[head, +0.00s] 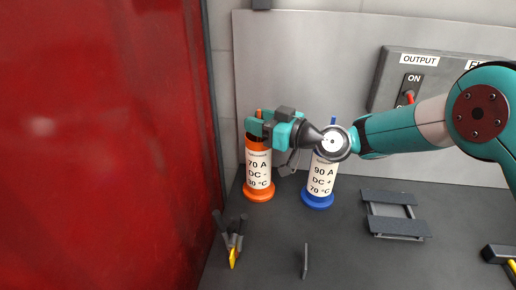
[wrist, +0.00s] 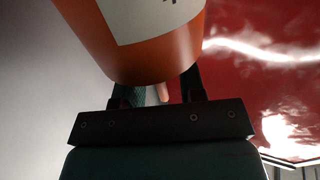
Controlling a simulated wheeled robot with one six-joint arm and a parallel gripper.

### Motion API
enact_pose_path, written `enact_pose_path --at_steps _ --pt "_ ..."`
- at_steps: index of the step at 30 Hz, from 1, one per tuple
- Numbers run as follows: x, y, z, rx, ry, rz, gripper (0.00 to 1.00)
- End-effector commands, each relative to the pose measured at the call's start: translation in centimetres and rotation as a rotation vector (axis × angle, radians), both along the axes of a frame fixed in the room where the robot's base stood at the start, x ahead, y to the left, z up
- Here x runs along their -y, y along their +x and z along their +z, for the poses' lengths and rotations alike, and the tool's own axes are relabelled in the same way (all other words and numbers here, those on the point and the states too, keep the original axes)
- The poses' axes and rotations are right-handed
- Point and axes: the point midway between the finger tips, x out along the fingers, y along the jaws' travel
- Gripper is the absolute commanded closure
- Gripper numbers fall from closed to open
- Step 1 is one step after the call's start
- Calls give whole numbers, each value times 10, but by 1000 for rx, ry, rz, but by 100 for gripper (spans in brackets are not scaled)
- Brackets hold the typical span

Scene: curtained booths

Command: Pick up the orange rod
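The orange rod (head: 259,113) sticks up out of the top of an orange-based canister (head: 259,190) labelled 70 A DC -, at the left of the bench. My gripper (head: 260,126) is at the canister's top, around the rod, and hides much of it. In the wrist view a short piece of the rod (wrist: 163,93) shows between the two dark fingers of my gripper (wrist: 160,92), with gaps beside it. The fingers look open. The canister (wrist: 150,58) fills the upper middle of the wrist view, and its body hides the rest of the rod.
A blue-based canister (head: 318,200) labelled 90 A DC + stands just right, below my wrist. A red curtain (head: 105,140) is close on the left. A dark stand (head: 396,214), a hammer (head: 497,254), a small upright plate (head: 305,261) and a yellow-tipped tool (head: 233,255) occupy the bench.

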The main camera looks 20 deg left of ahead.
Motion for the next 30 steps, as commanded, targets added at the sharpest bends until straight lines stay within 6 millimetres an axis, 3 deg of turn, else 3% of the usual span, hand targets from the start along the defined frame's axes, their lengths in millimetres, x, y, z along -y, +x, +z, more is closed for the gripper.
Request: enact_pose_path --at_steps 5,10,23,30 --pt "0 0 0 0 0 0 63" --pt "0 0 0 0 0 0 100" --pt "0 0 4 2 1 1 100" --pt "0 0 37 7 4 1 100"
